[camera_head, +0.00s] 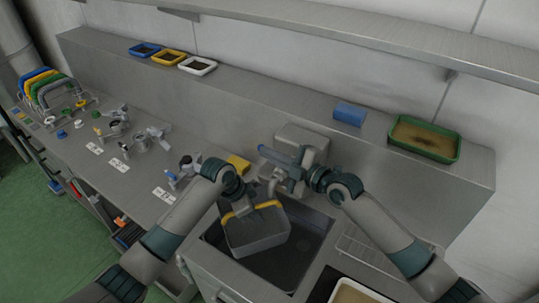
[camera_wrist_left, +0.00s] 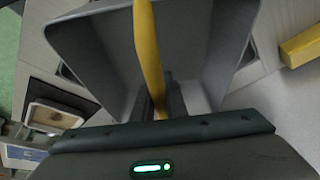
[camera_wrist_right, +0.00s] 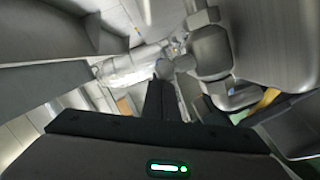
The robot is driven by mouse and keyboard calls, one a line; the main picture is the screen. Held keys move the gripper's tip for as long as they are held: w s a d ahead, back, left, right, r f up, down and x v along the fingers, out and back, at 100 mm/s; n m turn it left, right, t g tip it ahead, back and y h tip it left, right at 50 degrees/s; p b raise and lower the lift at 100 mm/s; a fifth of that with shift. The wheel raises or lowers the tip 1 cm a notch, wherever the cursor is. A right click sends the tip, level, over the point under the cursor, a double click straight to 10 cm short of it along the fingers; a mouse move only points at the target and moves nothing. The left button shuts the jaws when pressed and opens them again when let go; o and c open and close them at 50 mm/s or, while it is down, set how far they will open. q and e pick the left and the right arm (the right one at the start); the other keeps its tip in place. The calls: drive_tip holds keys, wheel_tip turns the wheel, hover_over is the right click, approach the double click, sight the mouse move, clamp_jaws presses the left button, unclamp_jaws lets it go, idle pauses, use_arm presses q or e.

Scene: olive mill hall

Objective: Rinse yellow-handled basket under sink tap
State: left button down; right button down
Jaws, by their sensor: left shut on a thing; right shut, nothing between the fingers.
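The grey basket (camera_head: 257,236) with yellow handles (camera_head: 268,204) hangs tilted in or just over the dark sink basin (camera_head: 311,232). My left gripper (camera_head: 238,206) is shut on a yellow handle, which runs between its fingers in the left wrist view (camera_wrist_left: 150,50); the basket's inside (camera_wrist_left: 100,50) shows beyond. The metal tap (camera_head: 272,187) stands at the back of the sink, its spout near the basket's far side. My right gripper (camera_head: 297,172) is shut and empty beside the tap. In the right wrist view the tap body (camera_wrist_right: 212,52) is close to the fingers. I cannot see water clearly.
A yellow block (camera_head: 238,164) lies behind the sink. A wire rack (camera_head: 360,247) and a pale tray (camera_head: 352,293) are at right. The back ledge holds a blue block (camera_head: 349,114) and green tray (camera_head: 425,137). Small tools crowd the left counter (camera_head: 160,192).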

sight(267, 248)
use_arm(q)
drive_tip(key=shift+s+r, duration=0.1)
use_arm(e)
drive_tip(key=shift+w+d+f, duration=0.1)
drive_tip(key=shift+w+d, duration=0.05)
idle(0.4)
use_arm(q)
drive_tip(key=shift+w, duration=0.2)
use_arm(e)
drive_tip(key=s+d+r, duration=0.3)
drive_tip(key=s+d, duration=0.1)
drive_tip(key=s, duration=0.6)
drive_tip(key=shift+s+d+r, duration=0.15)
drive_tip(key=shift+d, duration=0.15)
use_arm(q)
drive_tip(key=shift+s, duration=0.15)
drive_tip(key=shift+s+d+p, duration=0.25)
drive_tip(key=shift+s+p, duration=0.05)
drive_tip(key=shift+s, duration=0.25)
drive_tip(key=shift+s+d+p, duration=0.2)
drive_tip(key=shift+s+p, duration=0.1)
drive_tip(key=shift+s, duration=0.2)
drive_tip(key=shift+s+d, duration=0.35)
drive_tip(key=shift+s, duration=0.5)
drive_tip(key=shift+s+d, duration=0.4)
drive_tip(key=shift+s, duration=0.5)
drive_tip(key=shift+s+d, duration=0.35)
drive_tip(key=shift+s, duration=0.5)
use_arm(e)
drive_tip(key=shift+r, duration=0.6)
